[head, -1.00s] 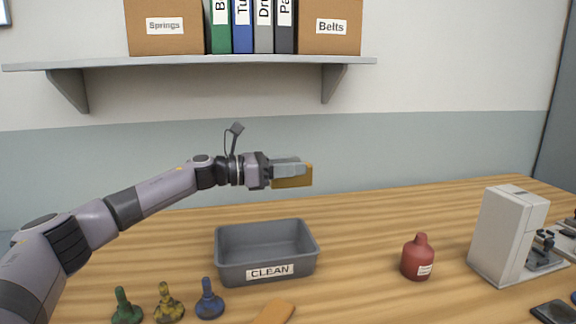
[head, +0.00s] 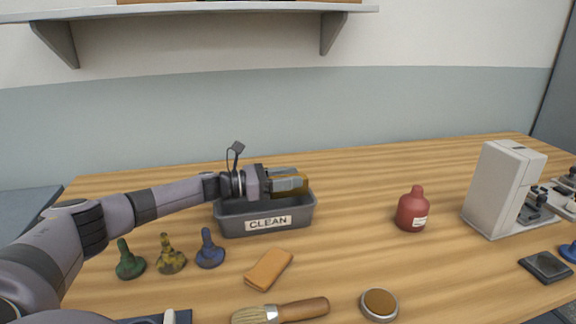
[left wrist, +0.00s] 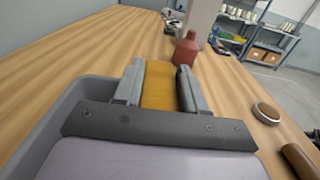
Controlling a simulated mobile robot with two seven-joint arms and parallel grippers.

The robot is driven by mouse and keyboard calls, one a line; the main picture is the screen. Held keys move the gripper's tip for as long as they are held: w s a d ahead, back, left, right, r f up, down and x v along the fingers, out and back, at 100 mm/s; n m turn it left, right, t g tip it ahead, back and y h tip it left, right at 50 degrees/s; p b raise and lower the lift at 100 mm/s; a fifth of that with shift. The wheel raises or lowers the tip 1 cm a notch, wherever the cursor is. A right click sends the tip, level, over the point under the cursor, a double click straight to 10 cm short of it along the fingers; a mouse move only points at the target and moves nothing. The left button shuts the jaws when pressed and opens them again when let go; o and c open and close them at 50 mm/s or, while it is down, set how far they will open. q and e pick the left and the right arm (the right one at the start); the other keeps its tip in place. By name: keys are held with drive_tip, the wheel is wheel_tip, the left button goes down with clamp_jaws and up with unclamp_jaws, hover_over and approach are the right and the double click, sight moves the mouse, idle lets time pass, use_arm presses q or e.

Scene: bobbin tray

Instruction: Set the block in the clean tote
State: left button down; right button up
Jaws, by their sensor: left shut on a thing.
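My left gripper (head: 287,178) is shut on a yellow-brown block (head: 290,187), held out to the right. In the left wrist view the block (left wrist: 159,86) shows between the two grey fingers. The grey tote (head: 236,225) labelled CLEAN stands on the table. The gripper and block are at the tote's right part, around or above its rim; the exact height cannot be told. The arm hides much of the tote's back and inside. In the left wrist view the tote's wall (left wrist: 62,118) shows at the left. My right gripper is not in view.
Green (head: 129,262), yellow (head: 171,258) and blue (head: 209,251) knobbed pieces stand left of the tote's front. An orange pad (head: 269,269), a brush (head: 285,312) and a round tin (head: 379,304) lie in front. A red bottle (head: 411,211) and white machine (head: 499,190) stand right.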

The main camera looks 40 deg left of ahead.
use_arm(q)
drive_tip(key=shift+f, duration=0.15)
drive_tip(key=shift+f+b, duration=0.3)
drive_tip(key=shift+b, duration=0.1)
drive_tip(key=shift+f+b, duration=0.4)
drive_tip(key=shift+b, duration=0.1)
